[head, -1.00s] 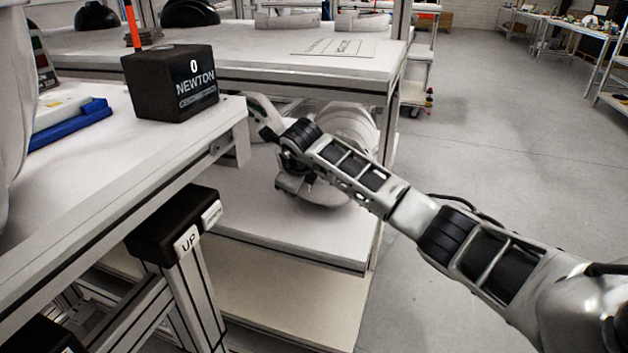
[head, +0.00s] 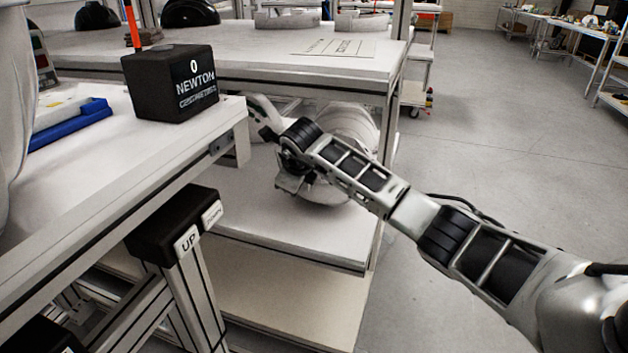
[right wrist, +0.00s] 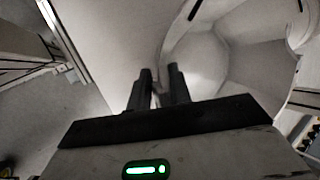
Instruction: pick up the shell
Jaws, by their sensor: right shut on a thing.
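A white, rounded, hollow shell (head: 350,122) sits on the middle shelf under the rack's top, partly hidden behind my right forearm and wrist. Its pale lower rim shows below the wrist. In the right wrist view the shell (right wrist: 245,65) fills the upper right, with its open inside facing the camera. My right gripper (right wrist: 160,80) is shut on the shell's near edge, which runs between the two dark fingers. In the head view the fingertips are mostly hidden by the wrist. My left gripper is not in view.
The shelf (head: 270,215) is bare in front of the shell. The rack's upper shelf (head: 270,55) lies close above, and an upright post (head: 388,120) stands right of it. A workbench (head: 100,170) with a black box (head: 172,83) is at the left. The floor at right is clear.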

